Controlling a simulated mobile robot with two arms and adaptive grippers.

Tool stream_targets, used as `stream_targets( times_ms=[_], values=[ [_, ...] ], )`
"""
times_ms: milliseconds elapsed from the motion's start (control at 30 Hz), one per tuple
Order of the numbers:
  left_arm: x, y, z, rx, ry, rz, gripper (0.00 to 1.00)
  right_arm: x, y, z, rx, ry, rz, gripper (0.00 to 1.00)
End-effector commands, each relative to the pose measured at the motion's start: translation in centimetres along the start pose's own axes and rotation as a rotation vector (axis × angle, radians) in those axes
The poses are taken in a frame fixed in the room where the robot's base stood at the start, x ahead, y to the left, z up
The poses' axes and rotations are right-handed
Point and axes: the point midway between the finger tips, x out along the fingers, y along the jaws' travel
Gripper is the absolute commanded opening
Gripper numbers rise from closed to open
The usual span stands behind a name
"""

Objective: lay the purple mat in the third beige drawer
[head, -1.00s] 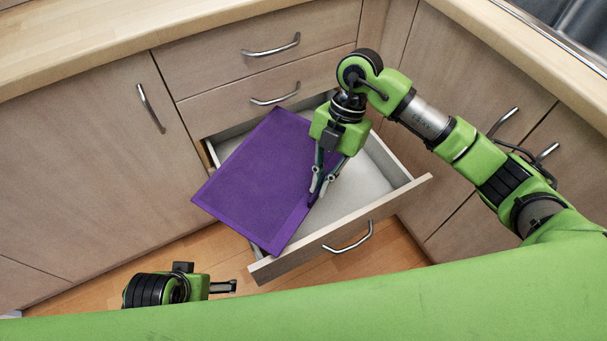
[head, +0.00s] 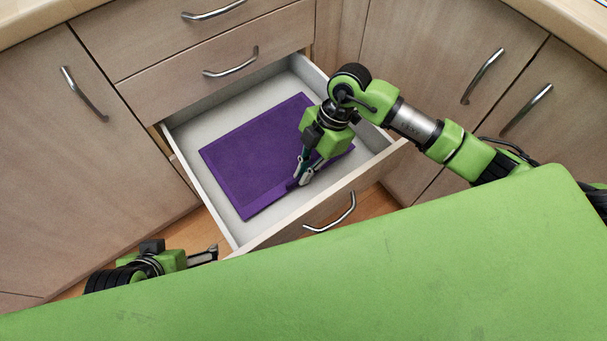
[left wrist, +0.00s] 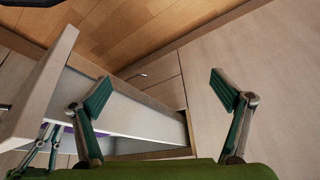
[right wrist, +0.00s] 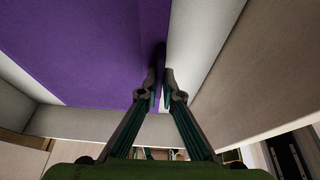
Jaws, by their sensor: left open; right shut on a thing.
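The purple mat (head: 255,155) is flat within the walls of the open third beige drawer (head: 183,178); whether its whole underside touches the drawer floor I cannot tell. My right gripper (head: 300,182) is inside the drawer, shut on the mat's edge nearest the drawer front. The right wrist view shows the fingertips (right wrist: 160,98) pinching that edge of the mat (right wrist: 90,45). My left gripper (head: 213,253) is low at the left, outside the drawer, open and empty. In the left wrist view its fingers (left wrist: 165,90) are spread wide, with the drawer's side beyond.
Two shut drawers (head: 190,75) with bar handles are above the open one. Cupboard doors stand at the left (head: 70,160) and right (head: 440,60). Bare light drawer floor (head: 290,80) shows behind the mat. My green body covers the bottom of the head view.

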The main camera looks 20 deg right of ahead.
Motion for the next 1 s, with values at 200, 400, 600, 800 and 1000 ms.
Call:
stream_targets(
  times_ms=[200,400,600,800,1000],
  values=[
    [0.4,0.4,-3.0,0.004,0.12,0.007,0.92,1.4,0.0,0.6,-0.001,0.0,0.002,0.0],
    [0.3,0.4,-3.3,0.004,0.13,0.007,0.92,1.4,0.0,0.6,-0.001,-0.001,0.002,0.0],
    [0.3,0.4,-3.3,0.004,0.13,0.007,0.92,1.4,0.0,0.6,-0.001,-0.001,0.0,0.23],
    [0.3,0.4,-3.3,0.004,0.13,0.007,0.92,1.4,0.0,0.6,-0.001,-0.001,0.001,0.23],
    [0.1,0.3,-2.5,0.003,0.093,0.005,0.92,0.6,0.1,0.6,-0.002,-0.002,0.002,0.23]
  ],
)
